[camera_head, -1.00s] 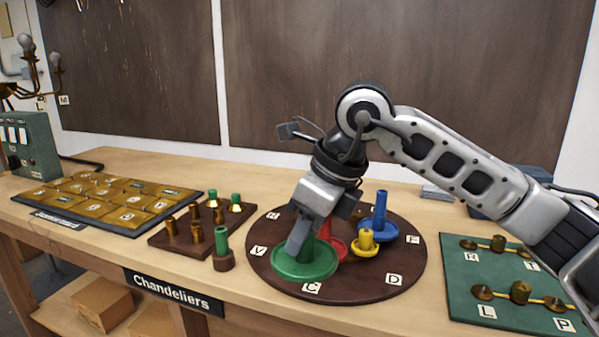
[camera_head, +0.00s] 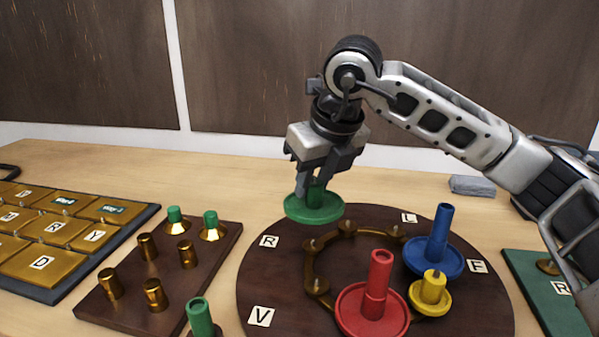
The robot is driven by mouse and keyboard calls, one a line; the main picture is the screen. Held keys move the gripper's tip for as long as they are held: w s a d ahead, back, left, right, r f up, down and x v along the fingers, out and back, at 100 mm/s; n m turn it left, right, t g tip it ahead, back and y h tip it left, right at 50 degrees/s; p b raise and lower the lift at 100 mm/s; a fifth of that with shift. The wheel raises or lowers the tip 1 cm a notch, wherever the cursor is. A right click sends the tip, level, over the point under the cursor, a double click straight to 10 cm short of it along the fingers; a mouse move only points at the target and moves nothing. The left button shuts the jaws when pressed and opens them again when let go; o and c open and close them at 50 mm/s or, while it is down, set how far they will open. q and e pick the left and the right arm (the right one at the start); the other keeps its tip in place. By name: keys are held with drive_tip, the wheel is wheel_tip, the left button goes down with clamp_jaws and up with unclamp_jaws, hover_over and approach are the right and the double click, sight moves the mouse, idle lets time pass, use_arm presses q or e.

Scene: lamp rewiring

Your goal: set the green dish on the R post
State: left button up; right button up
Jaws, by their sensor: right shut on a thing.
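My right gripper (camera_head: 313,184) is shut on the green dish (camera_head: 312,211), gripping it by its upright middle. The dish is about level and appears to be above the back left of the round dark board (camera_head: 300,318). The board's R label (camera_head: 268,241) is left of a small bare post (camera_head: 311,244). The dish shows just above this post in the picture; a gap between them is hard to judge. Another R label (camera_head: 560,288) is on the green board at the right, near a brass piece. My left gripper is not in view.
On the round board are a red dish (camera_head: 352,308), a blue dish (camera_head: 425,257) and a yellow dish (camera_head: 420,305). Other bare posts stand along a brass arc (camera_head: 311,268). A brown block (camera_head: 222,245) with brass and green pieces is at the left.

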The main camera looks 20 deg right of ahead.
sight(319, 199)
drive_tip(key=shift+s+f, duration=0.2)
drive_tip(key=shift+f, duration=0.2)
drive_tip(key=shift+s+f+b, duration=0.1)
drive_tip(key=shift+f+b, duration=0.3)
drive_tip(key=shift+b, duration=0.1)
wheel_tip(319, 199, down, 4)
drive_tip(key=b, duration=0.2)
drive_tip(key=shift+r+b, duration=0.15)
drive_tip(key=shift+b, duration=0.15)
drive_tip(key=shift+f+b, duration=0.35)
drive_tip(key=shift+f, duration=0.35)
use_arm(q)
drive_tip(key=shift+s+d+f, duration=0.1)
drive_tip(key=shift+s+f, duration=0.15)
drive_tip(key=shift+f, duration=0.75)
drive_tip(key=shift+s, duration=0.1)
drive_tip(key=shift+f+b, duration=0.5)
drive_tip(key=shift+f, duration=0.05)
use_arm(e)
drive_tip(key=shift+f, duration=0.5)
drive_tip(key=o, duration=1.1)
